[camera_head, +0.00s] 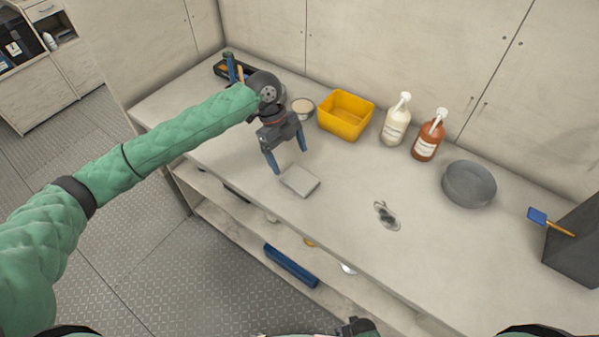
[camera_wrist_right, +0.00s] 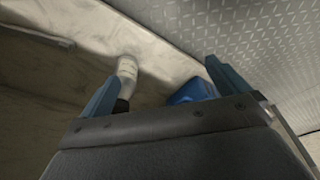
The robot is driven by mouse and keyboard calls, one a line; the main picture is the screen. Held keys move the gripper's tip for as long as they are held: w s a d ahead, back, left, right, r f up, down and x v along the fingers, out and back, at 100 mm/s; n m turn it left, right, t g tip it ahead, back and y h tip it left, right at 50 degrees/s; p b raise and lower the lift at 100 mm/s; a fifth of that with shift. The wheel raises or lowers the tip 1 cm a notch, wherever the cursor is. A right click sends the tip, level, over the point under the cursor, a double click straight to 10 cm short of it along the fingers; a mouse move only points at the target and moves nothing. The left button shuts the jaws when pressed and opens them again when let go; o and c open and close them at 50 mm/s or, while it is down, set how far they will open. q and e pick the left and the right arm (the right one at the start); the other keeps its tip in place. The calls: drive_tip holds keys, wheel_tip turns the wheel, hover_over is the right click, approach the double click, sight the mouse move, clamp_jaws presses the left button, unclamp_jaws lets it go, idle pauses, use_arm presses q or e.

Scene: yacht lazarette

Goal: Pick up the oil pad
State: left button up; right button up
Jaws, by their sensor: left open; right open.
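A flat, square light-grey pad (camera_head: 300,180), which looks like the oil pad, lies on the pale counter (camera_head: 340,215) near its front edge. My left gripper (camera_head: 289,160) points down just behind and above the pad, with its two blue fingers apart and nothing between them. A small gap seems to remain between the fingertips and the pad, though the exact height is hard to judge. My right gripper (camera_wrist_right: 162,75) is open and empty in the right wrist view, low beside a shelf, away from the pad.
Behind the left gripper stand a round tub (camera_head: 303,107) and a yellow bin (camera_head: 346,115). A white pump bottle (camera_head: 396,122), a brown one (camera_head: 428,138) and a grey bowl (camera_head: 469,184) stand further right. A blue object (camera_head: 291,266) lies on the lower shelf.

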sight(299, 178)
use_arm(q)
drive_tip(key=shift+s+d+f, duration=0.2)
drive_tip(key=shift+s+f, duration=0.05)
drive_tip(key=shift+s, duration=0.05)
drive_tip(key=shift+s+d+f+p, duration=0.1)
drive_tip(key=shift+d+f+p, duration=0.05)
drive_tip(key=shift+f+p, duration=0.3)
drive_tip(key=shift+d+f+p, duration=0.2)
drive_tip(key=shift+f+p, duration=0.15)
drive_tip(key=shift+f, duration=0.15)
drive_tip(key=f+p, duration=0.1)
drive_tip(key=s+d+f+p, duration=0.1)
drive_tip(key=shift+s+d+f, duration=0.15)
drive_tip(key=shift+s+f, duration=0.1)
drive_tip(key=shift+f, duration=0.05)
drive_tip(key=shift+s+d+f, duration=0.1)
drive_tip(key=shift+f, duration=0.45)
use_arm(e)
drive_tip(key=s+d+f, duration=0.3)
drive_tip(key=s+f, duration=0.3)
drive_tip(key=s, duration=0.4)
drive_tip(key=shift+d+f, duration=0.15)
drive_tip(key=shift+d, duration=0.05)
use_arm(q)
drive_tip(key=shift+f, duration=0.2)
drive_tip(key=shift+c, duration=0.4)
use_arm(e)
drive_tip(key=shift+d, duration=0.1)
use_arm(q)
drive_tip(key=c, duration=1)
